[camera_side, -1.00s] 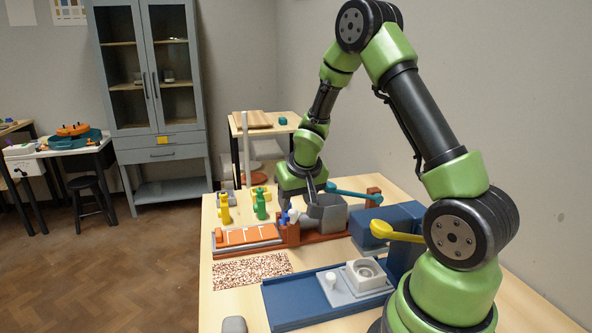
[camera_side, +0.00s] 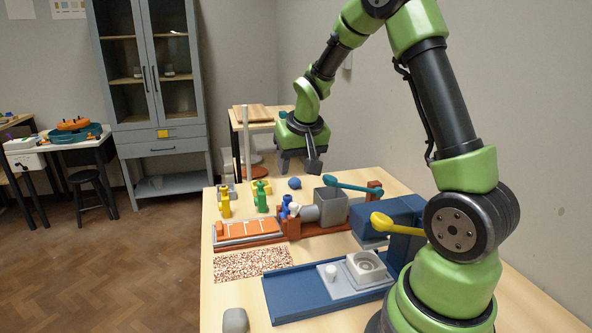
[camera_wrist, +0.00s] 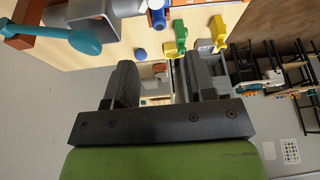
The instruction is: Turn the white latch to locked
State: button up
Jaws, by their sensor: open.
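A small white part (camera_side: 294,208), which may be the white latch, sits beside a blue knob (camera_side: 285,206) at the left end of the grey-and-brown machine (camera_side: 333,206). Its set position is too small to tell. In the wrist view a bit of the white part (camera_wrist: 156,4) shows at the top edge, above the blue knob (camera_wrist: 158,19). My gripper (camera_side: 299,166) is in the air above the far part of the table, up and behind the machine, touching nothing. In the wrist view my gripper (camera_wrist: 159,62) has its fingers apart with nothing between them.
The machine has a teal lever (camera_side: 352,187). A blue ball (camera_side: 295,183), green valve (camera_side: 261,197) and yellow valve (camera_side: 225,203) stand on the far table. Nearer are a blue press with a yellow lever (camera_side: 396,226) and a white knob (camera_side: 331,273) on its slide.

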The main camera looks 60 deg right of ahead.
aim_at(294, 204)
jog(key=f+m+g+y, duration=0.1)
jog(key=f+m, duration=0.2)
jog(key=m, duration=0.2)
jog(key=w+f+m+g+y, duration=0.1)
jog(key=f+m, duration=0.2)
jog(key=m, duration=0.3)
jog(key=d+f+m+g, duration=0.1)
jog(key=f+m, duration=0.3)
jog(key=m, duration=0.2)
jog(key=shift+w+y, duration=0.15)
jog(key=shift+y, duration=0.25)
jog(key=c, duration=0.9)
